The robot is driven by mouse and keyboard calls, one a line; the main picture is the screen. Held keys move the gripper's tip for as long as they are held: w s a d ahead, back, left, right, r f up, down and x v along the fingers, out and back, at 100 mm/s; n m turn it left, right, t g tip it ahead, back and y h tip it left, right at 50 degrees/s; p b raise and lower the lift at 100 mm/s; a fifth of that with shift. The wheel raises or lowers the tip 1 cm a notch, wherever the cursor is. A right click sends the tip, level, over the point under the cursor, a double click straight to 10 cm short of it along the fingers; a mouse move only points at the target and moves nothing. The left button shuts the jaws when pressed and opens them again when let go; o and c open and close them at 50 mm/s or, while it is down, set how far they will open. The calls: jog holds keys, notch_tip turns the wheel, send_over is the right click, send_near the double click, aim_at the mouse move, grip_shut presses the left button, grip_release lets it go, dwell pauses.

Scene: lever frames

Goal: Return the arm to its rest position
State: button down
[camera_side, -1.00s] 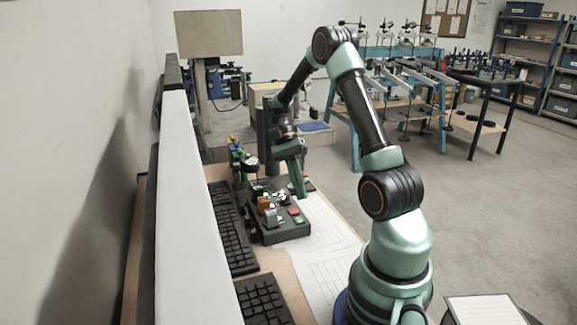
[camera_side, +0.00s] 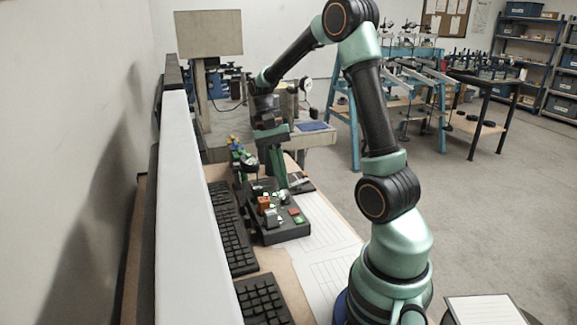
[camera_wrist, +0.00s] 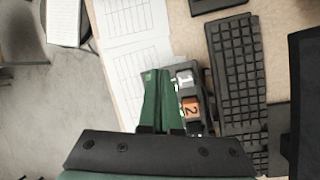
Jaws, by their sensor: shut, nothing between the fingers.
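My gripper (camera_side: 281,183) is shut and empty, with its green fingers pointing down at the far end of the black lever box (camera_side: 280,227). The box carries an orange block (camera_side: 263,203), a grey block and red and green buttons. In the wrist view a white block marked 1 (camera_wrist: 184,79) and an orange block marked 2 (camera_wrist: 190,108) show on it; the fingers and wrist hide part of the box. I cannot tell whether the fingertips touch anything.
Two black keyboards (camera_side: 231,228) lie on the desk left of the box, along a white panel (camera_side: 188,220). Printed sheets (camera_side: 322,250) lie right of the box. Small coloured items (camera_side: 240,155) stand behind it. Open floor lies to the right.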

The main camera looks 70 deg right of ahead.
jog(key=a+r+n+t+h, duration=0.1)
jog(key=a+r+n+t, duration=0.3)
jog(key=a+n, duration=0.2)
jog(key=a+r+n+t+h, duration=0.1)
jog(key=a+r+n+t, duration=0.4)
jog(key=a, duration=0.6)
jog(key=shift+w+r+n+t, duration=0.2)
jog(key=shift+n+t, duration=0.1)
jog(key=shift+n, duration=0.7)
